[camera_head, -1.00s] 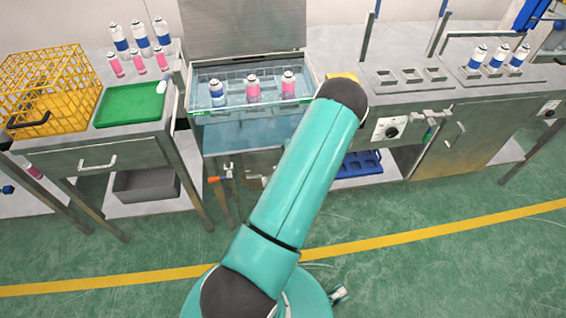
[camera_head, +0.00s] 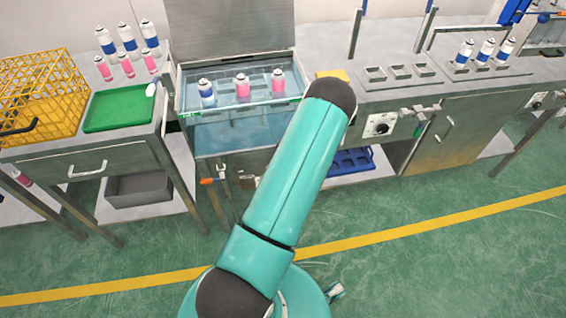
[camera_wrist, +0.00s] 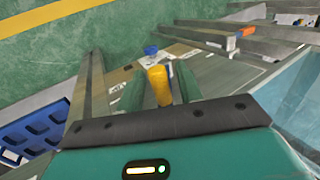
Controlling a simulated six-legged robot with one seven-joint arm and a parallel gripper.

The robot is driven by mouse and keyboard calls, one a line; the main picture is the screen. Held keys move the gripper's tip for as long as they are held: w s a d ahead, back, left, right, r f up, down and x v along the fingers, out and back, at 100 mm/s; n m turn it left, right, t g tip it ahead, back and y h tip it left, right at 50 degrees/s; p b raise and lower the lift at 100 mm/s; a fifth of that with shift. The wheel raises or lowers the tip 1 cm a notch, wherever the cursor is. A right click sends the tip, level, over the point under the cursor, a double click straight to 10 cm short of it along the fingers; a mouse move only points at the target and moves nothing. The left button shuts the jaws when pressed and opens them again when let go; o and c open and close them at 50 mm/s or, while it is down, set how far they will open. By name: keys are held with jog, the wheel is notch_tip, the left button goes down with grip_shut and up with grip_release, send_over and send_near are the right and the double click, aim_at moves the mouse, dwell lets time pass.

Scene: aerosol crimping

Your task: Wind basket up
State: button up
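In the head view, the water tank (camera_head: 235,136) stands at the centre with its lid up. Its wire basket (camera_head: 222,82) holds one blue-and-white can (camera_head: 206,94) and two pink cans (camera_head: 242,86), their tops above the rim. In the wrist view, my gripper (camera_wrist: 160,85) has its two green fingers on both sides of a yellow-orange handle (camera_wrist: 158,87), with no clear gap. The handle's shaft is mostly hidden. In the head view my arm hides the gripper and this handle.
An orange valve handle (camera_head: 207,181) juts from the tank's lower front. A yellow crate (camera_head: 38,98) and a green tray (camera_head: 118,107) lie on the left bench. A blue rack (camera_head: 352,160) sits on the low shelf right of my arm. The floor in front is clear.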

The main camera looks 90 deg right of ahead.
jog(key=r, duration=0.3)
jog(key=shift+a+r, duration=0.2)
jog(key=shift+r, duration=0.15)
jog(key=w+a+r, duration=0.1)
jog(key=a+r, duration=0.8)
jog(key=a, duration=0.4)
jog(key=shift+a+r, duration=0.15)
jog(key=shift+a, duration=0.15)
jog(key=shift+c, duration=0.5)
